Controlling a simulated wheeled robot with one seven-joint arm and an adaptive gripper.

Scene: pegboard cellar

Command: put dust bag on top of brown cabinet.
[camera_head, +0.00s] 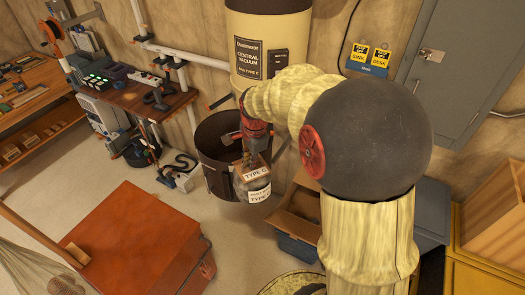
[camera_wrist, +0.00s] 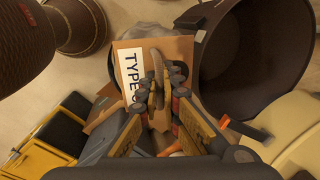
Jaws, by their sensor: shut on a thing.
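My gripper (camera_head: 256,145) is shut on the dust bag (camera_head: 262,191), and its fingers also show in the wrist view (camera_wrist: 160,92). The bag has a brown cardboard collar with a white "TYPE C" label, and a grey body with another label hangs below it. The bag hangs in front of the open dark vacuum bin. A reddish-brown cabinet (camera_head: 130,235) with a flat top stands at the lower left, apart from the bag.
The dark open bin (camera_head: 213,150) stands under the cream central vacuum canister (camera_head: 268,50). An open cardboard box (camera_head: 300,205) is on the floor to the right. A workbench (camera_head: 150,95) with tools is at the back left. A wooden handle (camera_head: 40,232) reaches over the cabinet's left side.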

